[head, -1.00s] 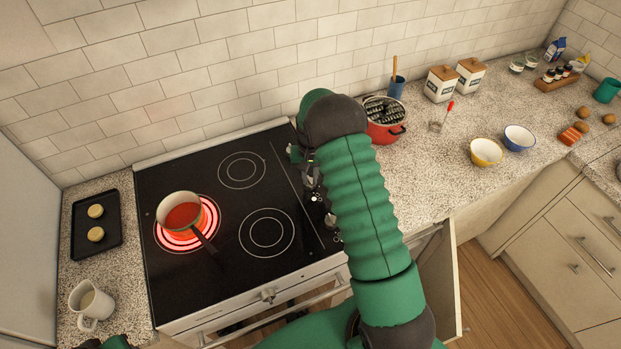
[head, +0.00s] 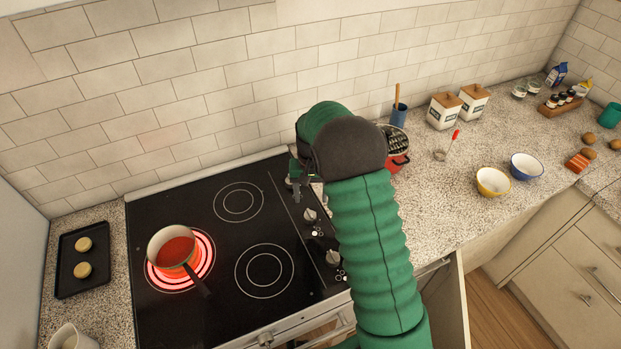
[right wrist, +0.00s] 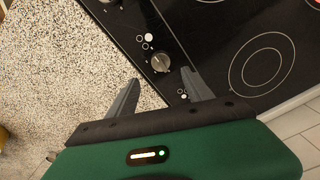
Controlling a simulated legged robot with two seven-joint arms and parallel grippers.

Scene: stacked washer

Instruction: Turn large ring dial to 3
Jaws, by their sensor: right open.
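The black cooktop (head: 225,235) has a control strip along its right side. Two silver dials show there in the head view: an upper dial (head: 309,215) and a lower dial (head: 333,257). I cannot tell which serves the large ring. My right gripper (head: 303,183) hangs over the far end of the strip, partly hidden by my arm. In the right wrist view, its fingers (right wrist: 160,92) are open and empty, and a silver dial (right wrist: 160,62) lies beyond their tips, apparently untouched. The dial's setting is too small to read. My left gripper is not in view.
A pan of red sauce (head: 174,250) sits on a glowing ring (head: 208,262) at the left. A red pot (head: 397,165) stands right behind my arm. A tray (head: 62,270) lies left of the cooktop. The tiled wall (head: 200,100) rises behind.

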